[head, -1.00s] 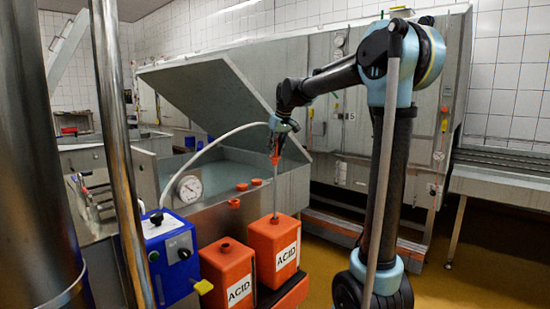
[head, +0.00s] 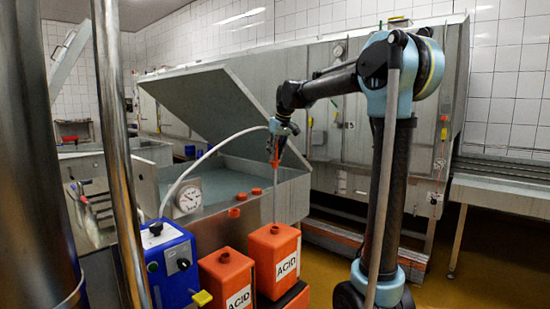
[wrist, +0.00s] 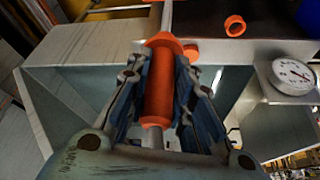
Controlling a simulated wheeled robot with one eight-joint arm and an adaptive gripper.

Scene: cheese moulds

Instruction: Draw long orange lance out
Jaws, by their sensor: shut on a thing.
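The lance is a thin grey tube (head: 275,188) with an orange grip (wrist: 159,85). My gripper (head: 275,150) is shut around the orange grip, which lies between both fingers in the wrist view. The lance hangs nearly upright above the right orange ACID canister (head: 286,262). Its lower end reaches the canister's neck (head: 275,230); I cannot tell whether the tip is still inside. A pale hose (head: 205,155) arches from near my gripper down toward the blue pump box (head: 165,262).
A second ACID canister (head: 226,281) stands to the left. Orange caps (head: 233,212) lie on the steel vat's rim. A round gauge (head: 188,200) is beside them. The tilted steel lid (head: 215,115) rises close behind my gripper.

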